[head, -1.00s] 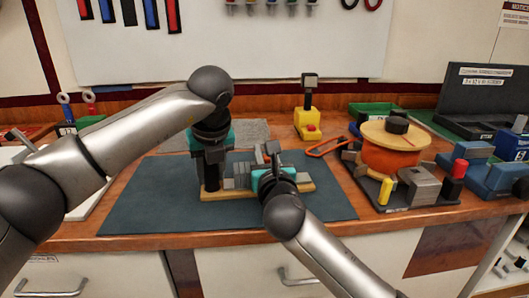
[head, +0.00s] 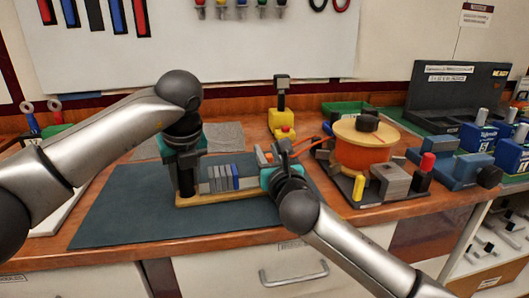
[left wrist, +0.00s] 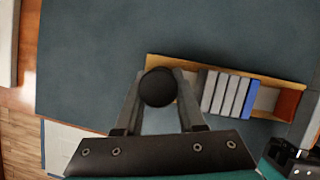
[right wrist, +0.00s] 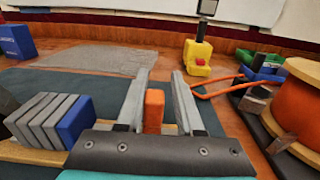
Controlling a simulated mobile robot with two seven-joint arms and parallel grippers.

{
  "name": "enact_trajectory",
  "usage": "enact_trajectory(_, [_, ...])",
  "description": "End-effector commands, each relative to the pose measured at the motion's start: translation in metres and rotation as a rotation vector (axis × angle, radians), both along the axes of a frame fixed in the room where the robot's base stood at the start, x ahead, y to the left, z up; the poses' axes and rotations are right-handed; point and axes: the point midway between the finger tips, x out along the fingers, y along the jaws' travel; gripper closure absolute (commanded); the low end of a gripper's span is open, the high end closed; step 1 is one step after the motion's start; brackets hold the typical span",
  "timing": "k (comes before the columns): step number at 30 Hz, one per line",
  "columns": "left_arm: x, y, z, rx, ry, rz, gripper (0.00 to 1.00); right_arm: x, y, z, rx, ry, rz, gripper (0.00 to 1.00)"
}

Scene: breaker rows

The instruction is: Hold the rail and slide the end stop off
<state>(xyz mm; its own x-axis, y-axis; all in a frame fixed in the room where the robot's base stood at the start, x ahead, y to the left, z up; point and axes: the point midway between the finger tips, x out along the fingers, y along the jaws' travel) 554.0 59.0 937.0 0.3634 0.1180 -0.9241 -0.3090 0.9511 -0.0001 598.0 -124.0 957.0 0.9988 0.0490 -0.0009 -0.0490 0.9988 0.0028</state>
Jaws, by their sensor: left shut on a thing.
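The tan rail (head: 215,200) lies on the dark mat, with a black round-topped post (left wrist: 158,87) at its left end. My left gripper (head: 187,178) is shut on this post, which is between its fingers in the left wrist view. A row of grey breakers (head: 217,179) with a blue breaker (left wrist: 251,98) at its right end stands on the rail. The orange end stop (right wrist: 154,110) is at the rail's right end, apart from the blue breaker. My right gripper (right wrist: 158,85) is open, its fingers on either side of the end stop, with a visible gap on its right.
Behind the mat is a yellow stand (head: 283,121). To the right are an orange spool (head: 362,150) and a dark tray with a yellow cylinder (head: 359,187) and grey block. An orange-handled tool (right wrist: 215,89) lies near the right gripper. The mat's left part is clear.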

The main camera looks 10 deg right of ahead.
Motion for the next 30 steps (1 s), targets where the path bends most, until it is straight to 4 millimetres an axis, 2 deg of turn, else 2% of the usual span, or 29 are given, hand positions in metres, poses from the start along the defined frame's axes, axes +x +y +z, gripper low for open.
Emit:
enact_trajectory(1, [0.001,0.004,0.001,0.004,-0.003,0.01,1.0,0.001,-0.003,0.0,-0.003,0.001,-0.008,0.66])
enact_trajectory(6, [0.001,0.003,0.001,0.004,-0.003,0.009,1.0,0.0,-0.001,0.0,-0.002,0.001,-0.004,0.47])
enact_trajectory(17, [0.001,0.001,0.001,0.001,-0.003,0.004,1.0,-0.005,0.001,0.0,-0.002,0.0,0.003,0.47])
enact_trajectory(23, [0.0,0.0,0.0,0.0,-0.002,0.002,1.0,-0.026,0.0,-0.001,-0.003,0.0,0.004,0.47])
enact_trajectory(30, [0.0,-0.001,0.0,-0.001,-0.002,0.001,1.0,-0.064,-0.002,0.0,-0.002,0.0,0.003,0.47])
